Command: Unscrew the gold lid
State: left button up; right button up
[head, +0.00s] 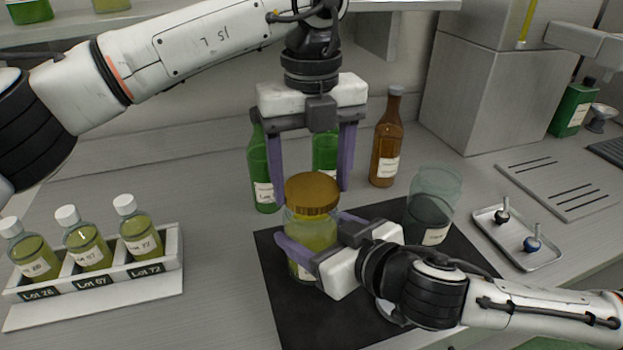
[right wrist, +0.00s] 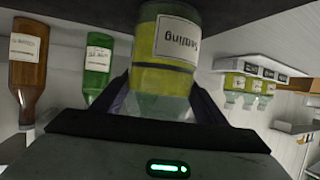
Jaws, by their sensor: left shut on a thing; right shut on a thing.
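The jar (head: 312,235) of yellow-green oil stands upright on a black mat (head: 285,290). Its gold lid (head: 312,190) sits on top, level as far as I can see. My left gripper (head: 312,195) comes down from above, its purple fingers shut on the lid from both sides. My right gripper (head: 312,228) comes in from the right and is shut around the jar's body below the lid. The right wrist view shows the jar (right wrist: 165,75) upside down, with a white label, between the fingers; the lid is not visible there.
Two green bottles (head: 262,170) and a brown bottle (head: 386,145) stand behind. An empty glass jar (head: 434,200) is right of the held jar. A metal tray (head: 545,262) with two small stoppers lies further right. A white rack (head: 100,290) of bottles is at left.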

aim_at(312, 188)
jog(key=shift+s+f, duration=0.1)
pick_arm(q)
jog(key=shift+r, duration=2)
pick_arm(e)
jog(key=o, duration=2.2)
jog(key=shift+c, duration=0.2)
pick_arm(q)
jog(key=shift+f+b, duration=0.3)
pick_arm(e)
jog(key=v, duration=0.8)
jog(key=shift+d, duration=0.15)
pick_arm(q)
jog(key=shift+r+p, duration=1.55)
jog(key=shift+p, duration=0.05)
pick_arm(e)
jog(key=shift+v, duration=1.85)
